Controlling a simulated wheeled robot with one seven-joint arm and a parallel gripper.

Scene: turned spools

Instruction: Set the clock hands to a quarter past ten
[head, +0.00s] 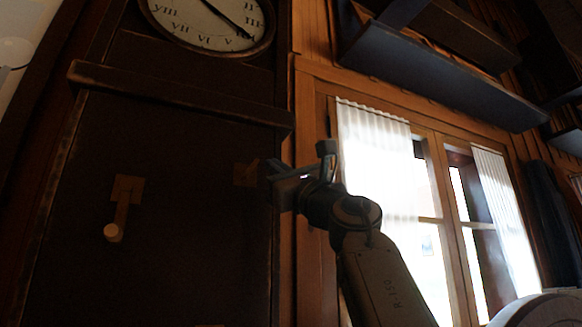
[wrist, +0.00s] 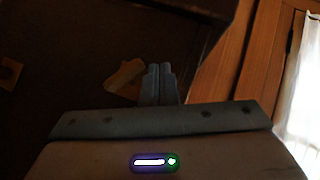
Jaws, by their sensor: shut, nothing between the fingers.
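The clock face (head: 200,22) is at the top of the head view, its upper part cut off. One dark hand points down right, near IIII; I cannot make out a second hand. On the dark clock case (head: 160,250) below, a wooden crank (head: 122,195) with a pale knob hangs down at left. A second wooden piece (head: 244,174) sits at right, partly behind my gripper (head: 272,172). In the wrist view my gripper (wrist: 158,70) is shut and empty, and a wooden handle (wrist: 124,75) lies just left of its fingertips; I cannot tell if they touch.
A ledge (head: 180,95) sticks out from the case above the cranks. To the right is a window (head: 435,200) with white curtains (head: 375,150). Dark shelves (head: 440,75) hang above it. A pale round object (head: 540,310) is at the bottom right.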

